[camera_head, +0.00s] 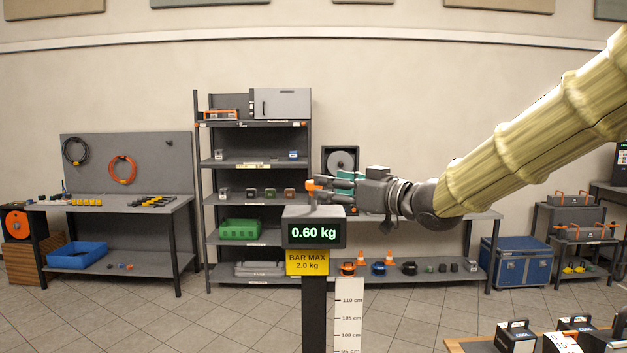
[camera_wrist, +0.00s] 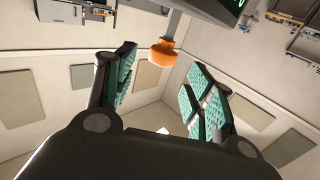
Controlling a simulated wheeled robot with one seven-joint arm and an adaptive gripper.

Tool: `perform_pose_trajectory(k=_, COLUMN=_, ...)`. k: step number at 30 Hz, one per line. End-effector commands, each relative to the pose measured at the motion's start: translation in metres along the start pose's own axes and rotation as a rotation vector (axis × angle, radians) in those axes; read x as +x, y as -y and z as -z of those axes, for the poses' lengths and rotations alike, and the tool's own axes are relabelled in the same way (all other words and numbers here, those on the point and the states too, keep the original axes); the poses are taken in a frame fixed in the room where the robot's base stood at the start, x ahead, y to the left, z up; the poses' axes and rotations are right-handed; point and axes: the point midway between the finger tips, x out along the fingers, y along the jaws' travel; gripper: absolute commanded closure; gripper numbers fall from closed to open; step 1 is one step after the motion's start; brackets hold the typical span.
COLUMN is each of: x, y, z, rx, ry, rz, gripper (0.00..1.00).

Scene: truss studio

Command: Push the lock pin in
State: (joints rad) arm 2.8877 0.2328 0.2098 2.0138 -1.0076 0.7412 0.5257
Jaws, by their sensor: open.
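The lock pin shows as an orange knob (camera_head: 312,186) just above the display box at the top of the post. In the wrist view its orange knob (camera_wrist: 162,52) sits on a grey shaft, between the fingers and toward their tips. My gripper (camera_head: 332,185) reaches in from the right, with its fingers close to the knob. In the wrist view my gripper (camera_wrist: 160,78) is open, with teal pads spread and clear gaps beside the knob. How far the shaft stands out of its seat cannot be told.
The display box (camera_head: 316,230) reads 0.60 kg, above a yellow "BAR MAX 2.0 kg" label (camera_head: 307,262). A shelf rack (camera_head: 258,162) and workbench (camera_head: 120,204) stand behind. A wooden table (camera_head: 470,343) with black weights is at the lower right.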

Motion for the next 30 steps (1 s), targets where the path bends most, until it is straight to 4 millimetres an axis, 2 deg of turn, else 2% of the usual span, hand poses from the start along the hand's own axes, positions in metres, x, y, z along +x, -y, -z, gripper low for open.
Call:
perform_pose_trajectory(k=6, x=0.035, y=0.000, z=0.001, rx=0.000, ry=0.002, rz=0.000, gripper=0.46)
perform_pose_trajectory(k=12, x=0.056, y=0.000, z=0.001, rx=0.000, ry=0.001, rz=0.000, gripper=0.46)
perform_pose_trajectory(k=17, x=0.063, y=0.000, z=0.000, rx=0.001, ry=0.000, rz=-0.001, gripper=0.46)
perform_pose_trajectory(k=25, x=0.064, y=0.000, z=0.000, rx=0.001, ry=0.000, rz=-0.001, gripper=0.46)
perform_pose_trajectory(k=26, x=0.064, y=0.000, z=0.000, rx=0.001, ry=0.000, rz=-0.001, gripper=0.50)
perform_pose_trajectory(k=30, x=0.064, y=0.000, z=0.000, rx=0.001, ry=0.000, rz=-0.001, gripper=0.75)
